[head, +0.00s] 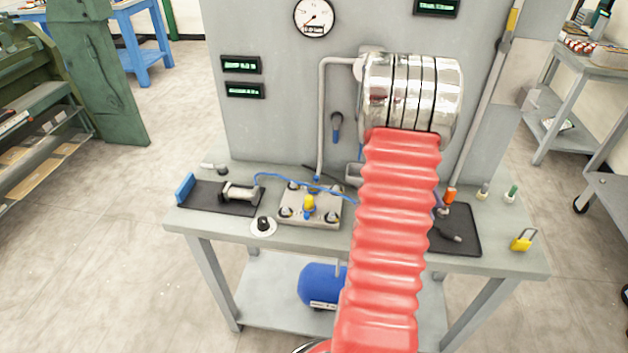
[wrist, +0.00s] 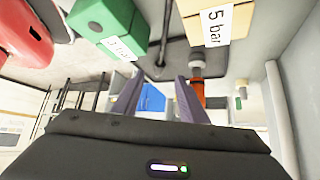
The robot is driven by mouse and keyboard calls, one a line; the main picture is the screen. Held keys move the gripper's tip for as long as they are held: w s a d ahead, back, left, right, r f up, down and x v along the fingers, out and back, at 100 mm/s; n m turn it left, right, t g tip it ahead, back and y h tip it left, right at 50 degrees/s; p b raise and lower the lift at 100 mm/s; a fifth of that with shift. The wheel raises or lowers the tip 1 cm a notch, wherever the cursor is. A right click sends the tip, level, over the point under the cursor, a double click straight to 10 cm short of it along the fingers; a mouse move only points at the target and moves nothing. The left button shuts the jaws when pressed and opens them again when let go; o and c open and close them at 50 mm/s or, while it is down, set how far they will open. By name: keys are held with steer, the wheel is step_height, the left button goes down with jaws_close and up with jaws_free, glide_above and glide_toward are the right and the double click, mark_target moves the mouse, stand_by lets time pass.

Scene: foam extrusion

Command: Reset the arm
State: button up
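My gripper (wrist: 157,88) shows in the wrist view with its two purple-grey fingers spread apart. Nothing shows held between them. My arm, in a red ribbed sleeve with a shiny metal segment at its far end, reaches over the grey workbench (head: 205,228) in the head view. It hides most of the gripper and part of the bench top there. In the wrist view, an orange-red piece (wrist: 197,92) with a metal top is just right of the right fingertip.
A grey panel (head: 270,130) with a gauge (head: 314,17) and pipes rises behind the bench. A valve plate (head: 325,218) and a black tray (head: 222,204) sit left of my arm. Another dark mat (head: 466,240) and a yellow padlock (head: 521,241) are right of it.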

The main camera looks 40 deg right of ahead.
steer(key=shift+w+r, duration=0.35)
steer(key=shift+a, duration=0.1)
stand_by(0.3)
steer(key=shift+w+a+r, duration=0.15)
steer(key=shift+w, duration=0.1)
steer(key=w+a+r+n+t+h, duration=0.1)
steer(key=w+a+r+n+t, duration=0.15)
steer(key=w+a+n, duration=0.4)
steer(key=w+a+r+n+t, duration=0.2)
steer(key=a+r+n, duration=0.2)
steer(key=a, duration=0.5)
steer(key=w+a+r+n+t+h, duration=0.1)
steer(key=w+a+r+n+t, duration=0.25)
steer(key=a+n, duration=0.35)
steer(key=s+a+r+n+t+y, duration=0.1)
steer(key=a+r+n+t, duration=0.1)
steer(key=a+n, duration=0.6)
steer(key=s+a+r+n+t+y, duration=0.1)
steer(key=a+n+t, duration=0.3)
steer(key=a+n, duration=0.5)
steer(key=a+y, duration=0.1)
steer(key=a, duration=0.7)
steer(key=shift+s+r, duration=0.15)
steer(key=shift+r, duration=0.25)
steer(key=shift+s+a, duration=0.1)
